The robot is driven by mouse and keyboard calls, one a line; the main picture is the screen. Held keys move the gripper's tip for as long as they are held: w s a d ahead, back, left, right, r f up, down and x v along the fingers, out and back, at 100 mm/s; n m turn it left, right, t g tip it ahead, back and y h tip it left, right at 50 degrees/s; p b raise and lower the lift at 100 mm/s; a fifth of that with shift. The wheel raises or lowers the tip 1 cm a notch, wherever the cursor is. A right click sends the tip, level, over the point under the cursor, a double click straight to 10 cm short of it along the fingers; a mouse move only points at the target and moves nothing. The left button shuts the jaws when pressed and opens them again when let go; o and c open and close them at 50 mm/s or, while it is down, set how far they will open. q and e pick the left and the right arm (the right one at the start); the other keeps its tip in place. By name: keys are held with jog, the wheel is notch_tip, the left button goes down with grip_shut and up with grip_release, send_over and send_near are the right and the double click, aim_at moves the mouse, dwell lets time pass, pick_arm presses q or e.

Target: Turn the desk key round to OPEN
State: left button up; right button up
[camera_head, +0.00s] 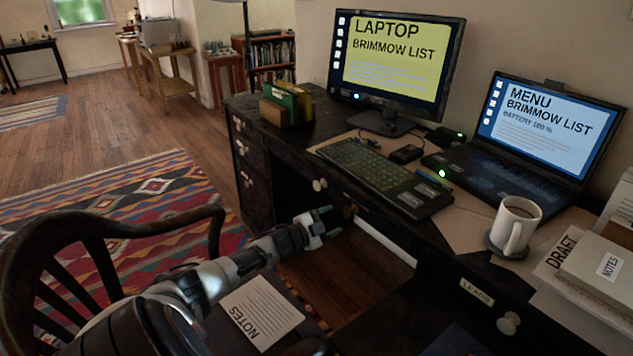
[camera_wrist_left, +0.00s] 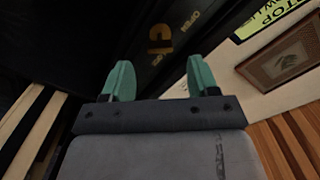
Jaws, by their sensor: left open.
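The desk key (camera_wrist_left: 160,38) is a small brass-coloured shape on the dark desk front, with small lettering beside it that seems to read OPEN. It is just beyond my left fingertips and apart from them. In the head view the key is a small brass spot (camera_head: 348,211) under the desk's front edge. My left gripper (camera_head: 330,222) is open and empty in front of it; its two green fingers also show in the left wrist view (camera_wrist_left: 160,68). Which way the key points I cannot tell for sure. My right gripper is out of view.
The black desk (camera_head: 325,105) carries a monitor (camera_head: 398,62), a keyboard (camera_head: 375,172), a laptop (camera_head: 545,130) and a white mug (camera_head: 516,225). A wooden chair (camera_head: 75,235) stands left of my arm. A NOTES sheet (camera_head: 262,312) lies below my left gripper.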

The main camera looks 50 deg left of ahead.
pick_arm(q)
jog(key=shift+s+a+p, duration=0.2)
jog(key=shift+s+p, duration=0.25)
jog(key=shift+s, duration=2.05)
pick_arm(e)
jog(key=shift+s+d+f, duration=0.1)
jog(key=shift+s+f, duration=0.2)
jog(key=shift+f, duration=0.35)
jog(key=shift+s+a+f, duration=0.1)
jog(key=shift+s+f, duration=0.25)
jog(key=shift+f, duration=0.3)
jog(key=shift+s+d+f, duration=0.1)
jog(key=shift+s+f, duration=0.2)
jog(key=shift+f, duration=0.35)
